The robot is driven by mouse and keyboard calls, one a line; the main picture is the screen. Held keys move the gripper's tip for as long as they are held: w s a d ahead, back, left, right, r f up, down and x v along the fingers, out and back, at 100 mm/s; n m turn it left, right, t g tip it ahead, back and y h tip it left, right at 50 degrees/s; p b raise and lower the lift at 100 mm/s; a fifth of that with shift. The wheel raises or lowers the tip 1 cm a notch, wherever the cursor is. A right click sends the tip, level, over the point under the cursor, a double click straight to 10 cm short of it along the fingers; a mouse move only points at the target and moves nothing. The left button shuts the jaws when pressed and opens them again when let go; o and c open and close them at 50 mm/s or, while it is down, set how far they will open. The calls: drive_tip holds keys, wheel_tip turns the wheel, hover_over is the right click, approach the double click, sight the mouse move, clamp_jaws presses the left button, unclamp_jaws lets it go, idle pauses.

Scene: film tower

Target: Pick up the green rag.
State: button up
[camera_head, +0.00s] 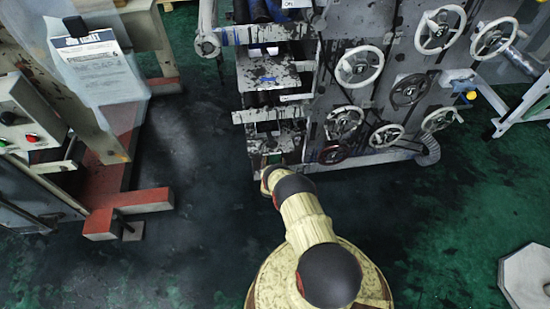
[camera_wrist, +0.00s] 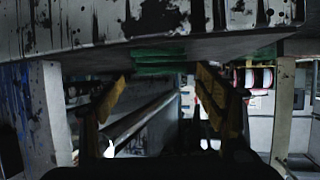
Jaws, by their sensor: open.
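The green rag (camera_wrist: 160,56) shows in the wrist view as a flattened, layered green strip under the edge of a paint-spattered grey ledge. More green runs along the ledge's underside to the right. My gripper (camera_wrist: 163,76) is open and empty, with its two yellow-padded fingers spread to the left and right just below and in front of the green strip. I cannot tell whether they touch it. In the head view my arm reaches to the foot of the machine, and the fingers are hidden. A small green patch there (camera_head: 272,159) may be the rag.
The spattered machine (camera_head: 275,75) has stacked shelves and several handwheels (camera_head: 358,66). A ledge (camera_wrist: 190,48) lies close above my fingers, with uprights on both sides. A red-footed frame (camera_head: 140,200) stands left. The dark green floor between is clear.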

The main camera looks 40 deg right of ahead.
sight(275, 157)
drive_tip(key=shift+b+x, duration=0.65)
drive_tip(key=shift+x, duration=0.85)
drive_tip(key=shift+c, duration=1.1)
drive_tip(key=c, duration=1)
